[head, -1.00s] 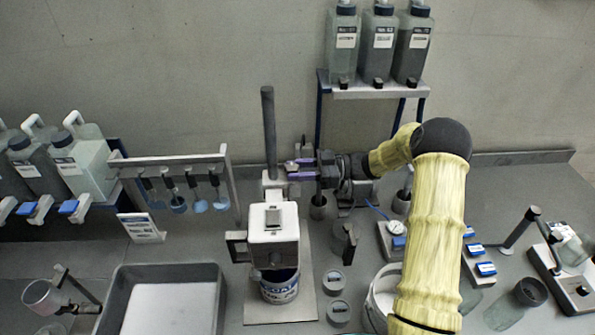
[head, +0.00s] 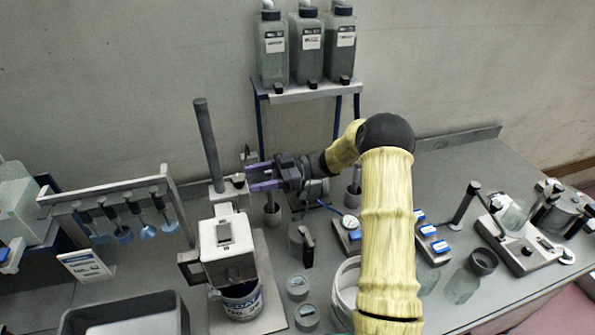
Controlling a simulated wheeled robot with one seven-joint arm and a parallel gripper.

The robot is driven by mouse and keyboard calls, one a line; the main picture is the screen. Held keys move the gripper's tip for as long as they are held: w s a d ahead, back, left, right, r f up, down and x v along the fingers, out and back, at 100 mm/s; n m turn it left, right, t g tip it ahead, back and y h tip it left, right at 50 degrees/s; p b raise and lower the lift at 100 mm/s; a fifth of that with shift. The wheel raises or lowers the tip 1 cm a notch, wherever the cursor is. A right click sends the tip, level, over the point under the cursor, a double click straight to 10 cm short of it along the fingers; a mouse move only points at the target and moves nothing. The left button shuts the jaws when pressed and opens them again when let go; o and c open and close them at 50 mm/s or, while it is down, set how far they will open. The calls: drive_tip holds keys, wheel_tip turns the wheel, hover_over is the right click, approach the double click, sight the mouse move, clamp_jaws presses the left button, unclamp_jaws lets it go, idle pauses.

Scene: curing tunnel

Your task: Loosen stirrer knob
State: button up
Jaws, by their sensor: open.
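The stirrer has a white motor head (head: 223,238) on an upright dark post (head: 207,140), above a labelled tin (head: 240,298). A small dark knob (head: 238,181) appears at the right side of the clamp (head: 217,192) on the post. My gripper (head: 250,178) reaches in from the right with its purple fingers open, pointing left at the clamp. The fingertips are close to the knob, with the knob at about the gap between them. I cannot tell whether they touch it.
A rack of hanging paddles (head: 118,205) stands to the left, and a grey tray (head: 125,318) at the front left. A shelf with bottles (head: 308,90) stands behind. Small cups (head: 298,287), a white bucket (head: 345,290) and a balance-like device (head: 520,250) are to the right.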

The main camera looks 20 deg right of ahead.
drive_tip(key=d+b, duration=0.3)
drive_tip(key=d, duration=1.1)
drive_tip(key=shift+w+b, duration=0.15)
drive_tip(key=shift+b, duration=0.15)
drive_tip(key=shift+a, duration=0.1)
drive_tip(key=w+a+r+m+t+h, duration=0.65)
drive_tip(key=w+m+t+h, duration=0.25)
drive_tip(key=t, duration=0.4)
drive_tip(key=s+f+m+g+h, duration=0.3)
drive_tip(key=s+f, duration=0.1)
drive_tip(key=s, duration=0.7)
drive_tip(key=s+f+m+g+h, duration=0.3)
drive_tip(key=s+f, duration=0.1)
drive_tip(key=s, duration=0.7)
drive_tip(key=s+f+m+g+h, duration=0.3)
drive_tip(key=s+f+g, duration=0.1)
drive_tip(key=s, duration=0.8)
